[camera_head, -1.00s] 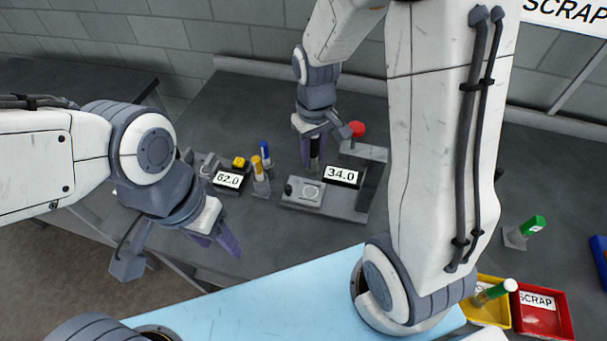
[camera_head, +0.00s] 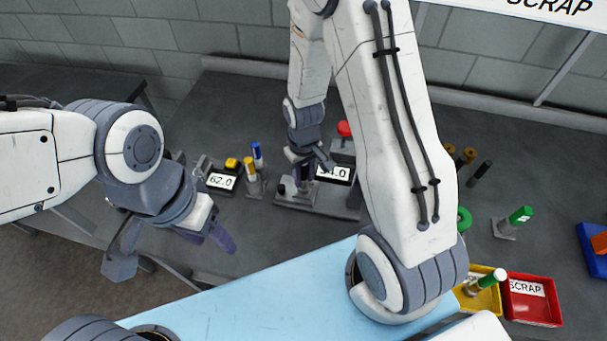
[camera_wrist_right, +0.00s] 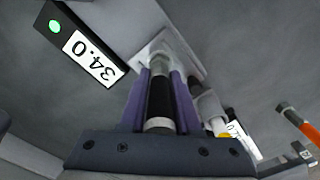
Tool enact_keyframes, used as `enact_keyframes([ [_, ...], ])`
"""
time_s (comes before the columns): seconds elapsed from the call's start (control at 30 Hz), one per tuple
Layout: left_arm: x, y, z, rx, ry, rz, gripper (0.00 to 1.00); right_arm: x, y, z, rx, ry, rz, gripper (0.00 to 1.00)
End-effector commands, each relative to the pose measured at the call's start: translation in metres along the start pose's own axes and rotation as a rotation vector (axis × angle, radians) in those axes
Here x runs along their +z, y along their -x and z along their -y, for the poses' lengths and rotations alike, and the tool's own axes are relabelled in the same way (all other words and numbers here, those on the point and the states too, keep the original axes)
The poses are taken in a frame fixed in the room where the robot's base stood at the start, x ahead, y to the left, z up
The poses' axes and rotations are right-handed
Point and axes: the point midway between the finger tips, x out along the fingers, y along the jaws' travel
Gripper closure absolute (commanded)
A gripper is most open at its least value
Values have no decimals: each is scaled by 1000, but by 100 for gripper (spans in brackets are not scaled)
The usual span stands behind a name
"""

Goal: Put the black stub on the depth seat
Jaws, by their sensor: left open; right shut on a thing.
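My right gripper (camera_head: 301,181) is shut on the black stub (camera_wrist_right: 159,98), which shows between the two purple fingers in the right wrist view. The stub's pale end points at the light plate of the depth seat (camera_wrist_right: 188,57). In the head view the gripper is low over the seat's grey base (camera_head: 318,208), beside its display reading 34.0 (camera_wrist_right: 91,58). The fingers and arm hide most of the stub there, and I cannot tell whether it touches the seat. My left gripper (camera_head: 222,238) is open and empty, left of the seat, over the front of the bench.
A gauge reading 62.0 (camera_head: 221,181) with a yellow button stands left of the seat, near yellow (camera_head: 249,166) and blue (camera_head: 258,154) topped pieces. A red knob (camera_head: 344,129) stands behind the seat. Yellow (camera_head: 468,303) and red SCRAP (camera_head: 540,312) trays lie front right.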

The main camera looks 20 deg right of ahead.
Motion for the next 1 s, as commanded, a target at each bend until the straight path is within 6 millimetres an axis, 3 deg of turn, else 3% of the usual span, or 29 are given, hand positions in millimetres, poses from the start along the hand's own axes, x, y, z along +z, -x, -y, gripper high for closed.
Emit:
enact_keyframes([
  [0.13, 0, -2, 0, 0, 0, 0, 43, 0, -2, 0, 0, 0, -1, 100],
  [0.17, 0, -2, 0, 0, 0, 0, 43, 0, -2, 0, 0, 0, 0, 65],
  [0.23, 0, -1, 0, 0, 0, 0, 43, 0, -1, 0, 0, 0, 0, 39],
  [0.67, 0, -1, 0, 0, 0, 0, 43, -1, 5, 0, 1, 0, -4, 39],
  [1.0, 1, -11, 1, 0, -1, 0, 43, -2, 64, 0, 1, 0, -9, 39],
])
